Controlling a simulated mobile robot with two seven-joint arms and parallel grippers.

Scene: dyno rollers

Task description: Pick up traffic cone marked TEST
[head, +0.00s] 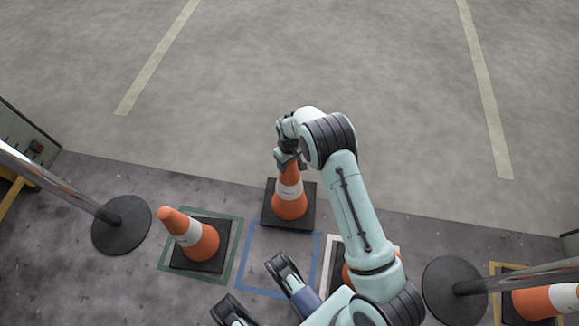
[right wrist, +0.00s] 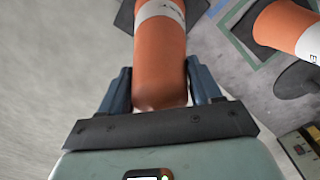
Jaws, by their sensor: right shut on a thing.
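An orange cone (head: 289,205) with a white band and black square base stands upright at the far side of a blue floor outline (head: 262,291). My right gripper (head: 287,160) is shut on its top from above. The right wrist view shows the cone (right wrist: 160,65) between the two blue fingers. Lettering on its band is too small to read. I cannot tell whether its base touches the floor. My left gripper (head: 258,289) is at the bottom of the head view, its dark fingers apart and empty.
Another cone (head: 196,240) stands in a green outline at left. A third cone (head: 346,274) is partly behind my right arm, and a fourth (head: 545,301) is at lower right. Posts with round bases (head: 121,228) (head: 440,290) flank the row. The floor beyond is clear.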

